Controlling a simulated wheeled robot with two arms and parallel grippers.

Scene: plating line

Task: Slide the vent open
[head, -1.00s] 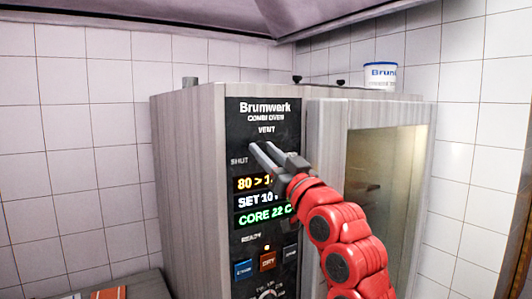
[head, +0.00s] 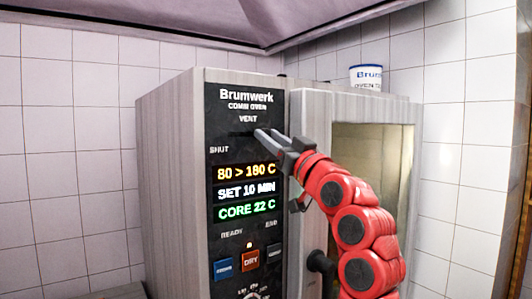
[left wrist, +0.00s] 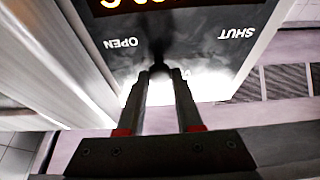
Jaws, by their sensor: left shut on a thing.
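The combi oven's dark control panel (head: 240,105) carries a VENT label, with SHUT at the left below it. My left gripper (head: 262,134) reaches in from the right and is shut at the vent slot, hiding the slider and the OPEN label in the head view. In the left wrist view, which shows the panel upside down, the fingers (left wrist: 160,85) are closed on the dark vent slider knob (left wrist: 158,68). The knob stands between OPEN and SHUT, somewhat nearer OPEN. My right gripper is not in view.
The oven door (head: 310,125) with its glass window is right of the panel, behind my arm. A dark door handle (head: 320,263) shows below. A white tub (head: 367,77) stands on the oven top. A hood (head: 200,15) hangs above.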

